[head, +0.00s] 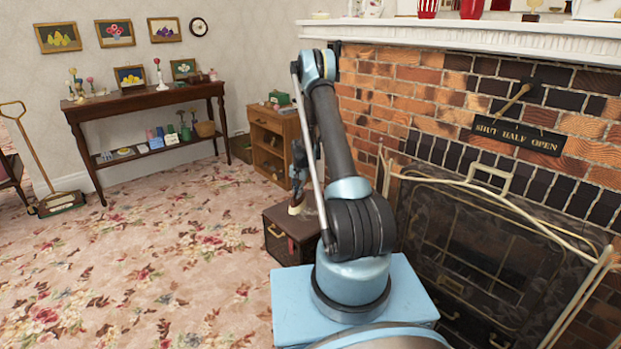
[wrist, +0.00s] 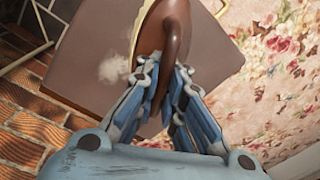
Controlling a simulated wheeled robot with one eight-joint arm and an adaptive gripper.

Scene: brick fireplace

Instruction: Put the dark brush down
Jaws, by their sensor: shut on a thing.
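The dark brush (wrist: 176,40) has a glossy brown body and a pale edge along its upper left in the wrist view. My gripper (wrist: 167,98) is shut on its lower end, with blue-grey fingers on either side. In the head view my gripper (head: 303,172) hangs beyond my arm, over the brown case (head: 280,241); the brush is small and partly hidden there. The case's flat top (wrist: 75,85) lies behind the brush in the wrist view. I cannot tell whether the brush touches it.
A small wooden cabinet (head: 268,142) stands behind the case. The brick fireplace (head: 440,98) with its metal screen (head: 470,245) is at right. A dark side table (head: 145,100) with ornaments stands against the far wall. Floral carpet (head: 130,255) is open at left.

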